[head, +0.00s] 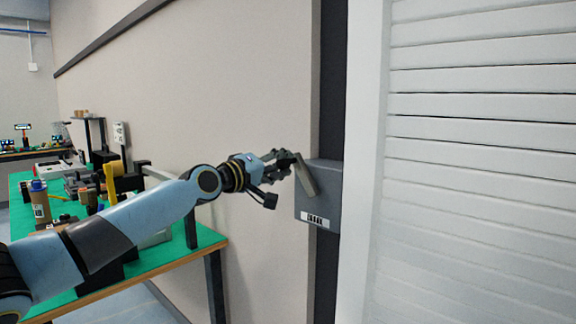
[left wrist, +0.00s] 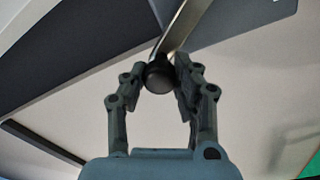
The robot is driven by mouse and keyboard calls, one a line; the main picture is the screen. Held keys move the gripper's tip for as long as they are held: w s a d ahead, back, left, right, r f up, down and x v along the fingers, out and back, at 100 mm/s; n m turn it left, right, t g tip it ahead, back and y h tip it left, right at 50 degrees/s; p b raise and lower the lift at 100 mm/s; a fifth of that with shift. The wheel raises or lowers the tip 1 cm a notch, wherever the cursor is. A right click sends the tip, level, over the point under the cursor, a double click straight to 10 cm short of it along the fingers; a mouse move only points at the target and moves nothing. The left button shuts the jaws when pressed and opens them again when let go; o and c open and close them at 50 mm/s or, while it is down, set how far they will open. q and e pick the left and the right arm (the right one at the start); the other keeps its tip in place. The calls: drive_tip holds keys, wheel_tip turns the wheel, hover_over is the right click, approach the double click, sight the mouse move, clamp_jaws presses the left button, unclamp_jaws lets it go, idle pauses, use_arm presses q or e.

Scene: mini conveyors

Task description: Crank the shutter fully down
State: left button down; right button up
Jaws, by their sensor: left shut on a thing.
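The white slatted shutter (head: 480,150) fills the right of the head view, with its slats spread down to the bottom of the picture; its lower edge is out of view. A grey crank box (head: 328,190) with a small label sits on the dark post left of the shutter. A metal crank arm (head: 305,177) slants across the box's left side. My left gripper (head: 293,160) is at the crank's upper end. In the left wrist view, its fingers (left wrist: 162,82) are shut around the round black crank knob (left wrist: 159,76), with the metal arm (left wrist: 184,24) running up from it. My right gripper is not in view.
A green-topped workbench (head: 180,250) with bottles, a yellow part and other items stands along the wall at the left, below my left arm. A second bench (head: 30,153) is farther back. The beige wall (head: 200,90) around the crank is clear.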

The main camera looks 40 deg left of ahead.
use_arm(q)
drive_tip(key=shift+a+f+n+b, duration=0.6)
drive_tip(key=shift+f+n, duration=0.25)
drive_tip(key=shift+n, duration=0.5)
drive_tip(key=shift+a+f+n+b, duration=0.5)
drive_tip(key=shift+a+f+n, duration=0.25)
drive_tip(key=shift+n, duration=0.6)
drive_tip(key=shift+f, duration=0.1)
drive_tip(key=c, duration=1)
unclamp_jaws()
drive_tip(key=shift+w, duration=0.1)
wheel_tip(320, 180, up, 10)
drive_tip(key=shift+r, duration=0.1)
